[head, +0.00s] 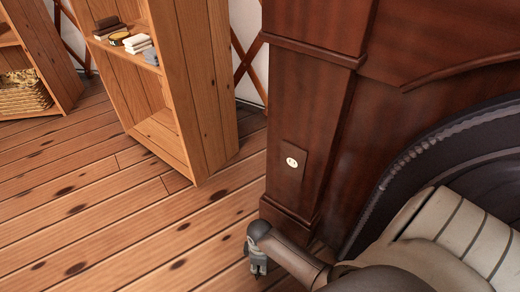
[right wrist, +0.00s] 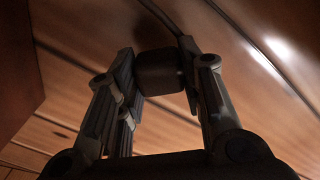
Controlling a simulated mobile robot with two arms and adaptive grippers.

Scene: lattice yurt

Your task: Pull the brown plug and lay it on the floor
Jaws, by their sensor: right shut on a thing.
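The brown plug (right wrist: 160,72) is between the fingers of my right gripper (right wrist: 162,75) in the right wrist view. The gripper is shut on it, and a dark cord runs from it toward the top of that view. Floorboards lie behind it. In the head view my right gripper (head: 259,270) points down over the floor, in front of the wooden pillar. The plug cannot be made out there. A pale round socket (head: 292,162) sits on a small wooden plate on the pillar, with nothing in it. I cannot tell whether the plug touches the floor. My left gripper is not in view.
The dark wooden pillar (head: 300,120) stands right beside my right gripper. A black curved, ribbed thing (head: 430,150) is at the right. A wooden shelf (head: 205,90) with small items stands further back. The plank floor (head: 130,230) at the left is clear.

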